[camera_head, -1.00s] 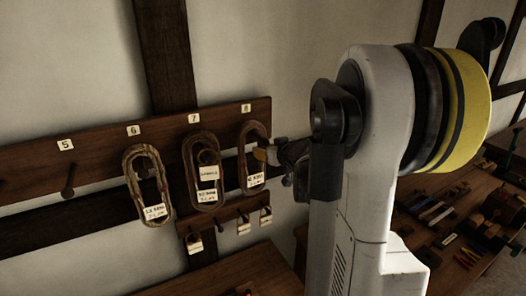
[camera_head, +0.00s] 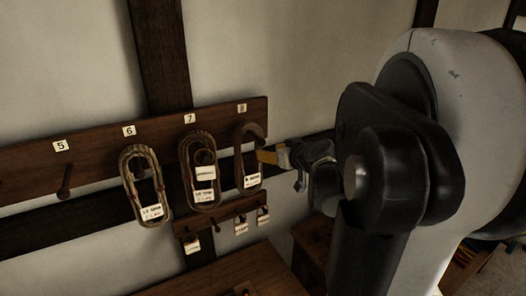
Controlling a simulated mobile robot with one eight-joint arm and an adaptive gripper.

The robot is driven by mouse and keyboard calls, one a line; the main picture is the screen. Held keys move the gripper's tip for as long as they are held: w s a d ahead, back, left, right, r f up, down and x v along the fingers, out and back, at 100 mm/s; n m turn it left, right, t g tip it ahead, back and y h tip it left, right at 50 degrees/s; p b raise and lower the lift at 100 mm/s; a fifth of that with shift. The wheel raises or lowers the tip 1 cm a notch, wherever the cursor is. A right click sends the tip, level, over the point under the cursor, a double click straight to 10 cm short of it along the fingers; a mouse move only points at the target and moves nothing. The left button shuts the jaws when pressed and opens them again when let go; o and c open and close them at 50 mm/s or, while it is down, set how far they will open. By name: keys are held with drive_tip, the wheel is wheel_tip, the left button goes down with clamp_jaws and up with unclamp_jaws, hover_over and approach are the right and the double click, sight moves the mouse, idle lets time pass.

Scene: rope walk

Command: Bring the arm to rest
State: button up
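My gripper (camera_head: 270,157) is right beside the rope coil under number 8 (camera_head: 240,150), in the middle of the head view. A yellow-orange part shows at its tip, and a dark wrist lies behind it. The tip overlaps the coil's right side in the picture; I cannot tell whether they touch. The finger opening is too small to make out, so its state is unclear. My arm reaches in from the right and fills much of the right half of the view.
A dark peg rail (camera_head: 95,165) crosses the wall. Tagged rope coils hang under number 6 (camera_head: 131,188) and number 7 (camera_head: 186,180). The peg under 5 (camera_head: 65,182) is bare. A smaller rail (camera_head: 218,218) with tags hangs below, above a wooden surface (camera_head: 215,278).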

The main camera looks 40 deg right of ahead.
drive_tip(key=s+a+f+n+g+y+b, duration=0.1)
drive_tip(key=s+a+f+y+b, duration=0.1)
drive_tip(key=a+f+b, duration=0.5)
drive_tip(key=s+a+f+n+g+y+b, duration=0.1)
drive_tip(key=s+a+f+b, duration=0.15)
drive_tip(key=a, duration=0.85)
drive_tip(key=s+a+f+g+b, duration=0.2)
drive_tip(key=s+a+f+b, duration=0.3)
drive_tip(key=f, duration=0.4)
drive_tip(key=s+a+f+g+b, duration=0.2)
drive_tip(key=s+a+f+b, duration=0.4)
drive_tip(key=a, duration=0.4)
wheel_tip(320, 180, down, 3)
drive_tip(key=shift+a+r+n+b, duration=0.15)
drive_tip(key=shift+a+n+b, duration=0.15)
drive_tip(key=shift+n+b, duration=0.15)
